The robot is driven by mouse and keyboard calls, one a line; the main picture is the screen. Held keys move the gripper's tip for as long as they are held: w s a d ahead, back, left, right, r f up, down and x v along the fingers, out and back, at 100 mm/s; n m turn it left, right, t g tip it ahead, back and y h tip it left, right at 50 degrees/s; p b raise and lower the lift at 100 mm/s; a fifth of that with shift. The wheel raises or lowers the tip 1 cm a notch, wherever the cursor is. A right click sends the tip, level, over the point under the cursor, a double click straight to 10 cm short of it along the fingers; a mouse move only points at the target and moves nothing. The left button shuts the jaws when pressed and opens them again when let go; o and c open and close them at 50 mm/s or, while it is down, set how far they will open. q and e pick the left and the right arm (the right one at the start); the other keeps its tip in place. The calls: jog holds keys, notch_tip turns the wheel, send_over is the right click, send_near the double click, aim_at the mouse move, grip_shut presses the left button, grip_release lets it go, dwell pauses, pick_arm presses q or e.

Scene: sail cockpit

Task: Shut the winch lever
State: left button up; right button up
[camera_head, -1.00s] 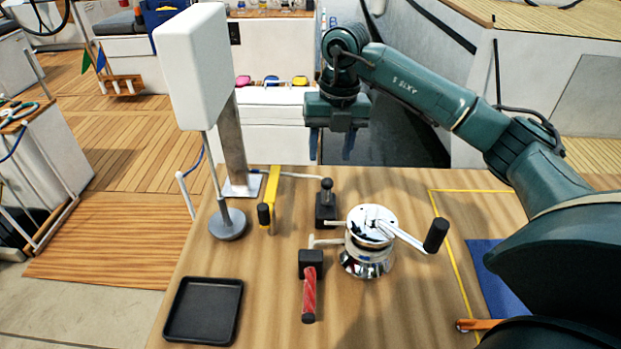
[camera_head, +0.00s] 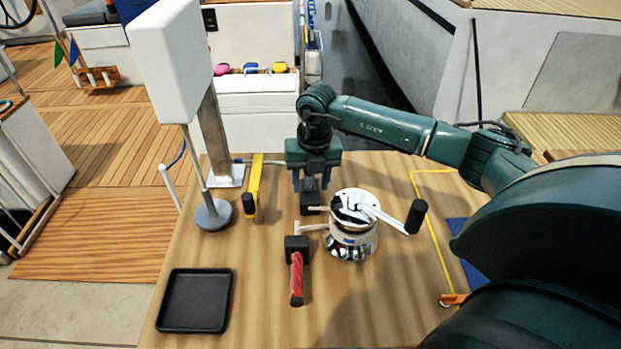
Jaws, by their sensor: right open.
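A chrome winch (camera_head: 351,240) with a crank arm and black grip (camera_head: 416,216) stands on the wooden table. A red-handled lever (camera_head: 297,278) on a black block lies in front of it to the left, its handle pointing toward me. A small black lever (camera_head: 310,196) stands behind and left of the winch, partly hidden by my right gripper. Short white pipes run from both levers toward the winch. I cannot tell which one is the winch lever. My right gripper (camera_head: 311,186) is open, fingers down, at the black lever; contact cannot be told. My left gripper is not in view.
A yellow lever (camera_head: 255,182) and a white box on a post (camera_head: 170,60) stand at the back left. A black tray (camera_head: 196,300) lies front left. A yellow line (camera_head: 428,225) and a blue mat (camera_head: 463,250) are at right. The front middle of the table is clear.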

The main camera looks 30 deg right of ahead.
jog(key=shift+c, duration=0.2)
grip_shut()
dwell(0.4)
